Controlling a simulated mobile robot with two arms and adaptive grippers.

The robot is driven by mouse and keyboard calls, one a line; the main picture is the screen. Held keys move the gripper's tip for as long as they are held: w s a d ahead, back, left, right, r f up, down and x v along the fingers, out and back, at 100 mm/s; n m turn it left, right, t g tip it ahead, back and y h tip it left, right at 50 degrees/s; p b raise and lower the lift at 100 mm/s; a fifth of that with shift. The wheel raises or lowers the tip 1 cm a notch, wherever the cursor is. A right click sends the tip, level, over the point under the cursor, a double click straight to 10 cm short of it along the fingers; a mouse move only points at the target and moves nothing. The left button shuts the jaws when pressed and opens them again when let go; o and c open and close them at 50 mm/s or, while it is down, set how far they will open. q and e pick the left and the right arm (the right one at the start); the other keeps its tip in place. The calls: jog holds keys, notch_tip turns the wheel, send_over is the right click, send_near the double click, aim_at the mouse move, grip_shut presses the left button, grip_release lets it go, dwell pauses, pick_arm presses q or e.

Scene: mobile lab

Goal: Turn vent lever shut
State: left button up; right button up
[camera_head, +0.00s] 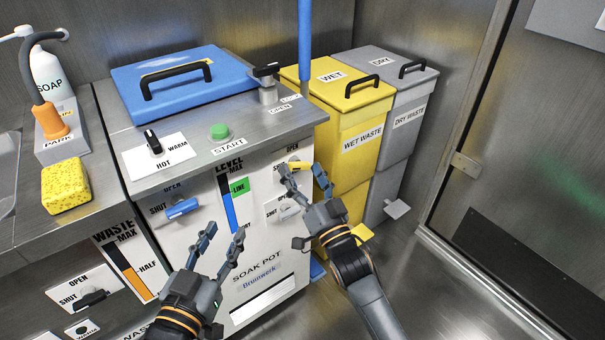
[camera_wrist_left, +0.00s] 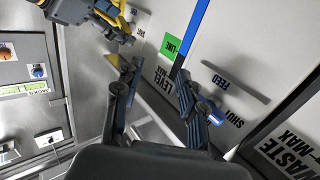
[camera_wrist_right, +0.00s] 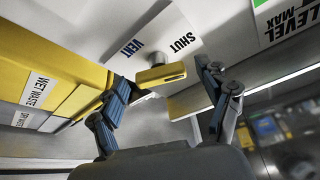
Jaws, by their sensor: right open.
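The yellow vent lever (camera_head: 299,166) is at the upper right of the soak pot's white front, below an OPEN label. In the right wrist view the lever (camera_wrist_right: 162,75) appears as a yellow block on a silver stem, beside the VENT and SHUT labels (camera_wrist_right: 183,42). My right gripper (camera_head: 303,174) is open in front of the lever. In its wrist view the lever shows between the fingertips with a gap each side; contact is not visible. My left gripper (camera_head: 223,236) is open and empty in front of the pot's lower front.
A blue-handled lever (camera_head: 182,208) and another small lever (camera_head: 289,212) are on the same front. The yellow wet waste bin (camera_head: 350,118) stands close at the right, beside the grey dry waste bin (camera_head: 408,100). Open floor lies at the lower right.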

pick_arm(q)
jog(key=shift+r, duration=0.15)
pick_arm(e)
jog(key=shift+w+a, duration=0.1)
jog(key=c, duration=1.2)
jog(key=shift+o, duration=0.2)
jog(key=n+y+p, duration=0.1)
jog(key=n, duration=0.2)
jog(key=n+g+y, duration=0.1)
jog(key=n+y, duration=0.1)
jog(key=n, duration=0.1)
jog(key=shift+w+r+p, duration=0.1)
jog(key=shift+p, duration=0.25)
jog(key=shift+n+g+y, duration=0.3)
jog(key=shift+n, duration=0.4)
jog(key=o, duration=1.2)
jog(key=shift+c, duration=0.2)
pick_arm(q)
notch_tip(320, 180, down, 7)
jog(key=s+a+g+y, duration=0.1)
jog(key=s+g, duration=0.1)
jog(key=g, duration=0.2)
jog(key=shift+a, duration=0.3)
jog(key=shift+s+r, duration=0.1)
